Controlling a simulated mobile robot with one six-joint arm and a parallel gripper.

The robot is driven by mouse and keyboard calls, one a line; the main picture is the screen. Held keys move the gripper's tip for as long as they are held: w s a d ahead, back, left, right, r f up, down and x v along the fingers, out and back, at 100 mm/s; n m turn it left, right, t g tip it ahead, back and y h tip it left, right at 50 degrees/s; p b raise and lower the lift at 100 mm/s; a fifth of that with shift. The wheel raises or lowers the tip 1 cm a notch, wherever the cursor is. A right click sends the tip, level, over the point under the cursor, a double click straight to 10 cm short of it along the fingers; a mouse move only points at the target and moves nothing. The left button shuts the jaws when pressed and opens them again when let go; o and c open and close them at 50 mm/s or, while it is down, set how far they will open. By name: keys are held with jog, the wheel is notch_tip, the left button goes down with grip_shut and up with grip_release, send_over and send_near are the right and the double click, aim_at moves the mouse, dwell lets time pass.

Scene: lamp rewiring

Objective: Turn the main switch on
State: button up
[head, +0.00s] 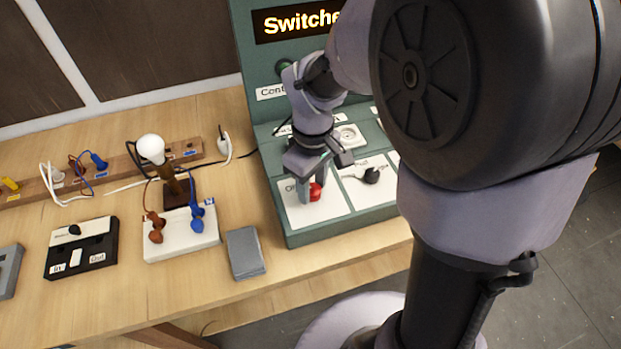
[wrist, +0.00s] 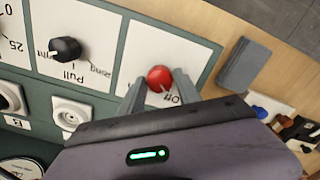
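The main switch is a red knob (head: 316,192) on a white plate marked "Off" at the front left of the green switch panel (head: 340,226). The red knob also shows in the wrist view (wrist: 160,77), with the "Off" label beside it. My gripper (head: 314,181) points down over this plate. In the wrist view my gripper (wrist: 158,81) has its two grey fingers apart, one on each side of the red knob. A small gap seems to show beside the knob, so the fingers look open around it. Contact with the knob is hard to tell.
A black knob (head: 371,175) on a "Pull" plate stands right of the red knob, with a white socket (head: 349,136) behind. A grey box (head: 245,252) lies left of the panel.

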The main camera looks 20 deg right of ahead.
grip_shut()
jog(key=m, duration=0.5)
jog(key=shift+p, duration=0.3)
jog(key=m, duration=0.9)
jog(key=shift+b, duration=0.3)
jog(key=shift+m, duration=1.9)
jog(key=shift+b, duration=0.3)
